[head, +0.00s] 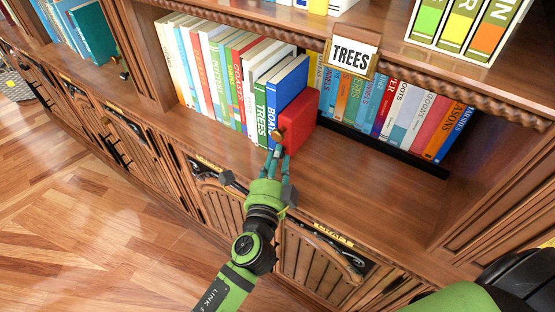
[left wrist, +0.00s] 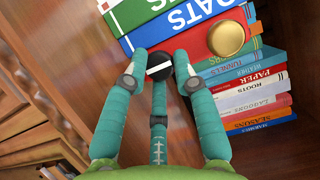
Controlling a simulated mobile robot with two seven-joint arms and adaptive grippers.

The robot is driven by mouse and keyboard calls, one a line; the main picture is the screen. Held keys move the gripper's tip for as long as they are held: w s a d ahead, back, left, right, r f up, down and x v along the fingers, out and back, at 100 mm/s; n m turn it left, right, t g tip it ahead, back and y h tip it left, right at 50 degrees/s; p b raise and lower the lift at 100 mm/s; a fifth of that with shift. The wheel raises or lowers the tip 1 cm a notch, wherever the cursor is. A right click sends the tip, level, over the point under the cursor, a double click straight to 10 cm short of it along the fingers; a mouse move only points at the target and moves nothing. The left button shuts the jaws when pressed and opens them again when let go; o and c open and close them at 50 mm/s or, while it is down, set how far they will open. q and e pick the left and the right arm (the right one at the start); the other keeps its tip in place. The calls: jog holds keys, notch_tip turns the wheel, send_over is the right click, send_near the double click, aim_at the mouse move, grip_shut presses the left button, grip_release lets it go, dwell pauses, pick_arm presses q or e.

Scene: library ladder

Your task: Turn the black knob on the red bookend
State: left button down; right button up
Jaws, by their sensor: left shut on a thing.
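The red bookend (head: 297,125) stands on the wooden shelf at the right end of a row of books. In the left wrist view its red face (left wrist: 190,45) carries a round gold knob (left wrist: 227,38) and a black knob (left wrist: 158,72) with a white line across it. My left gripper (head: 277,153) is at the bookend's front face. In the wrist view its teal fingers (left wrist: 160,72) are shut around the black knob. The fingers hide the black knob in the head view. My right gripper is out of view.
A blue book (head: 287,90) and a green book (head: 261,110) stand close left of the bookend. More books stand behind and right, in a black-edged row. A TREES sign (head: 350,57) hangs from the upper shelf. The shelf right of the bookend is clear (head: 350,175).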

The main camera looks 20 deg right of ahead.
pick_arm(q)
jog(key=shift+a+f, duration=0.2)
jog(key=shift+f, duration=0.05)
jog(key=c, duration=1.3)
grip_release()
jog(key=shift+o, duration=0.2)
jog(key=shift+w+r, duration=0.1)
jog(key=v, duration=1.2)
